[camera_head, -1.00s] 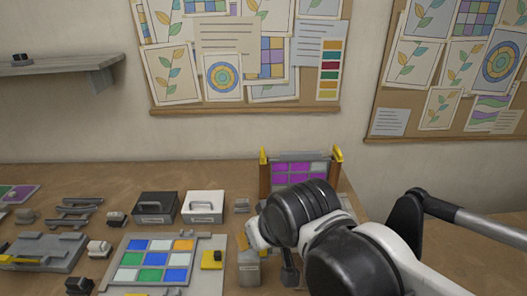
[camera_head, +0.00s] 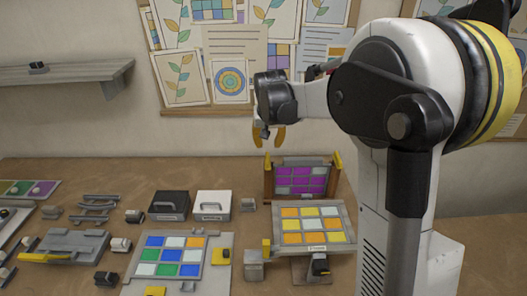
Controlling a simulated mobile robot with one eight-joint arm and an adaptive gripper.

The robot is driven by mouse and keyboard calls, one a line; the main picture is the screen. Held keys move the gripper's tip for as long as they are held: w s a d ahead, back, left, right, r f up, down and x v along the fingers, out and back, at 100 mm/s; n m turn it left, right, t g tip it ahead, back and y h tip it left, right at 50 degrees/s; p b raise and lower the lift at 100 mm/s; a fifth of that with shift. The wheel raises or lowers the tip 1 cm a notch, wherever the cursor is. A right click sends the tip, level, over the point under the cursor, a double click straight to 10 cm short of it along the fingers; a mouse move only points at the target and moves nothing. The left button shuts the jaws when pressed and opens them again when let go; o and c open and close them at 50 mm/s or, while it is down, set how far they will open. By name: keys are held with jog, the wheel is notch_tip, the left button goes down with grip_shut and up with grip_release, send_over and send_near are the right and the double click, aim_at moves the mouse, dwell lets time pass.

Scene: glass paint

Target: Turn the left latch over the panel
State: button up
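The right latch (camera_head: 337,160) is yellow and sits at the top right corner, slightly tilted. My gripper (camera_head: 270,138) hangs in the air above the left latch, apart from it. Its yellow fingers point down and are spread with nothing between them.
A tilted stand (camera_head: 343,240) with a yellow, orange and white panel is in front of the frame. A black box (camera_head: 169,205) and a white box (camera_head: 211,206) stand to the left. A board (camera_head: 213,273) of coloured squares lies in front of them. My arm covers the right side.

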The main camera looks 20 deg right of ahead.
aim_at(268, 158)
jog(key=b+x, duration=0.1)
jog(key=x, duration=0.9)
jog(key=shift+w+f+b, duration=0.1)
jog(key=shift+b, duration=0.2)
grip_shut()
